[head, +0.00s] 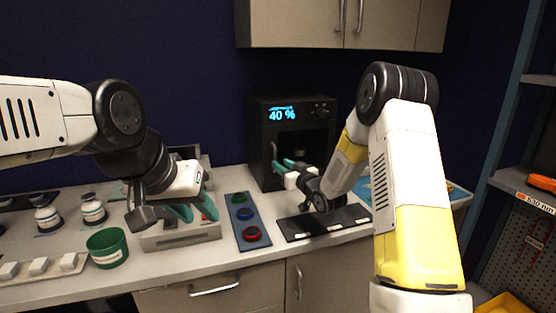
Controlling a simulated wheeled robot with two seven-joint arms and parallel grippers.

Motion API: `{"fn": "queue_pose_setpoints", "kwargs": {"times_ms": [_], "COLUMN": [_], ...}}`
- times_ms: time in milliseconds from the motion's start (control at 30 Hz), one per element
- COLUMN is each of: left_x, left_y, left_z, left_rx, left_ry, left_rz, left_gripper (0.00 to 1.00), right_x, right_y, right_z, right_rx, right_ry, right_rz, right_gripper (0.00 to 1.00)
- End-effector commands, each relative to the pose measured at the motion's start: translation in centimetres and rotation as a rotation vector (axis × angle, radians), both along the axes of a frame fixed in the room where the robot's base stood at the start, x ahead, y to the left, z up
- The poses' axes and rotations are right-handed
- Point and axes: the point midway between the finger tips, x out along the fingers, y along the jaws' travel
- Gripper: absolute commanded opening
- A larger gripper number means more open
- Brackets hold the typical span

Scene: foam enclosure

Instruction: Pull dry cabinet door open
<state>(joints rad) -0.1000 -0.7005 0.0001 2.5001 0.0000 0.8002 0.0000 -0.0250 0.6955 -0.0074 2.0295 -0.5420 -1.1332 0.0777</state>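The dry cabinet (262,112) is a black box at the back of the counter with a lit "40 %" display on its front. Its door front looks closed, with a dark vertical handle (273,151) at its left edge. My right gripper (281,164) has teal fingers and is at the lower part of this handle. The fingers are small and partly overlap the handle, so I cannot tell whether they grip it. My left gripper (194,210) is open and empty, its teal fingers apart above a grey tray, well left of the cabinet.
A blue strip (237,198) with coloured round pieces lies between the grippers. A black mat (298,226) lies below my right gripper. A green cup (107,246) and white bottles (92,208) stand at left. Wall cupboards (290,22) hang above; a shelf (525,185) stands at right.

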Motion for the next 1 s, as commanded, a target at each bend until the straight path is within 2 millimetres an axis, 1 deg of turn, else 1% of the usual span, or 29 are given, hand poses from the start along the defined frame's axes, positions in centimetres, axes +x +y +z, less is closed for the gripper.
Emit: {"fn": "queue_pose_setpoints", "kwargs": {"times_ms": [100,300,433,700,867,1000], "left_x": [0.0,0.0,0.0,0.0,0.0,0.0], "left_y": [0.0,0.0,0.0,0.0,0.0,0.0], "left_z": [0.0,0.0,0.0,0.0,0.0,0.0], "left_rx": [0.000,0.000,0.000,0.000,0.000,0.000], "left_ry": [0.000,0.000,0.000,0.000,0.000,0.000], "left_rz": [0.000,0.000,0.000,0.000,0.000,0.000], "left_gripper": [0.36,0.36,0.36,0.36,0.36,0.36], "right_x": [1.8,4.2,4.9,5.0,5.0,5.0], "right_y": [1.1,2.4,2.7,2.8,2.8,2.8], "right_z": [0.0,0.0,0.0,0.0,0.0,0.0], "right_rx": [-0.001,-0.001,-0.001,-0.001,-0.001,-0.001], "right_ry": [0.000,0.000,0.000,0.002,0.002,0.002], "right_rz": [0.002,0.000,-0.001,-0.001,-0.001,-0.001], "right_gripper": [0.32,0.32,0.32,0.32,0.01,0.00]}}
